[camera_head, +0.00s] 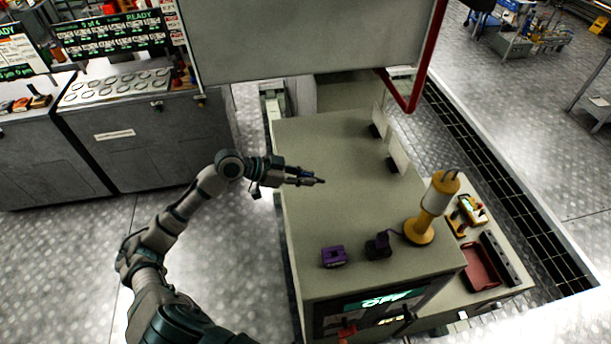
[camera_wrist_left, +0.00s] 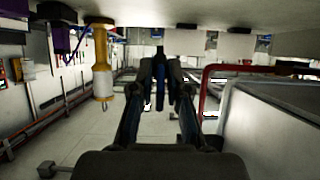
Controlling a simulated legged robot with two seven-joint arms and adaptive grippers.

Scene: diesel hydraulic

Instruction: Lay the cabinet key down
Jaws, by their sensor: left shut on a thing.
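My left gripper (camera_head: 318,181) is over the left part of the grey-green cabinet top (camera_head: 340,150), pointing right. In the left wrist view its two dark fingers (camera_wrist_left: 160,78) are close together. They are shut on a narrow dark blue thing (camera_wrist_left: 160,92), which I take to be the cabinet key. The fingers hide most of it, and its shape is hard to tell. The exact gap between the gripper and the cabinet top cannot be told. My right gripper is in neither view.
A yellow and white lamp-like cylinder (camera_head: 432,208) stands at the cabinet top's right side. A purple block (camera_head: 334,257) and a dark block (camera_head: 378,246) sit near the front edge. Two white cards (camera_head: 399,154) stand at the back right. A red tray (camera_head: 481,268) is on the lower side shelf. The middle top is clear.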

